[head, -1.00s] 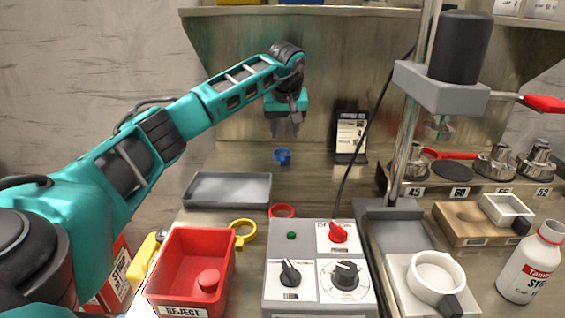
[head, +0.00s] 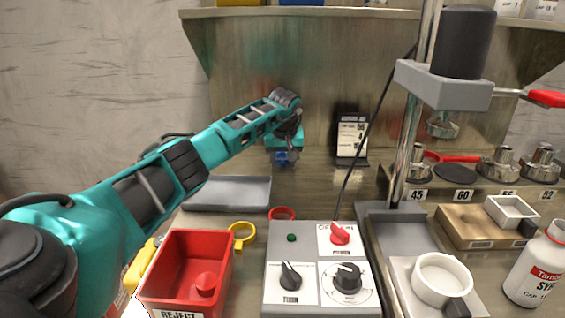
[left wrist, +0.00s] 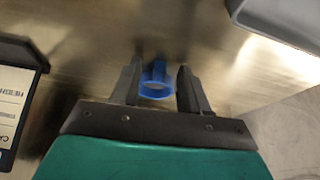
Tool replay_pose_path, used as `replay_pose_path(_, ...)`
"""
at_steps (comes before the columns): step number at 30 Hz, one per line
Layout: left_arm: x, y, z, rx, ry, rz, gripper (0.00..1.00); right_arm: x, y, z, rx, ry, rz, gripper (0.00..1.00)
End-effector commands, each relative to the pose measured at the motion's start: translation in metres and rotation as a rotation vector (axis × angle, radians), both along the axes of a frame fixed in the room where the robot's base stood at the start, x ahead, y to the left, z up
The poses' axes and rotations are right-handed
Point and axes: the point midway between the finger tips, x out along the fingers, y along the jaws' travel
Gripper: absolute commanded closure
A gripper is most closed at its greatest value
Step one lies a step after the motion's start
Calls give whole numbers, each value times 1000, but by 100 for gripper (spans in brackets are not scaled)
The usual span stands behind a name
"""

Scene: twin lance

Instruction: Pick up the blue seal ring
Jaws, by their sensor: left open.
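The blue seal ring (head: 282,158) stands on the metal bench toward the back, partly hidden by my left gripper (head: 284,153) in the head view. In the left wrist view the blue ring (left wrist: 156,80) lies between the two dark fingers of my left gripper (left wrist: 156,86). The fingers are open, with a gap visible on each side of the ring. My right gripper is not in view.
A grey tray (head: 228,192) lies just left of the ring. A red ring (head: 282,213), a yellow ring (head: 242,232), a red reject bin (head: 184,262) and a control box (head: 290,255) are nearer.

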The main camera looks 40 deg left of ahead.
Motion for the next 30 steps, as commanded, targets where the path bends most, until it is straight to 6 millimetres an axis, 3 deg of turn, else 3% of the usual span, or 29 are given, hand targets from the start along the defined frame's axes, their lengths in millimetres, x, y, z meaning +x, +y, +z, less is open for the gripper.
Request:
replay_pose_path(2, 0, 0, 0, 0, 0, 0, 55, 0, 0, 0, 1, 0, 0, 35)
replay_pose_path(16, 0, 0, 0, 0, 0, 1, 99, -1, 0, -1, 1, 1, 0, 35)
replay_pose_path(30, -1, 0, 3, 0, 0, 1, 100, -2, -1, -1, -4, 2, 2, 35)
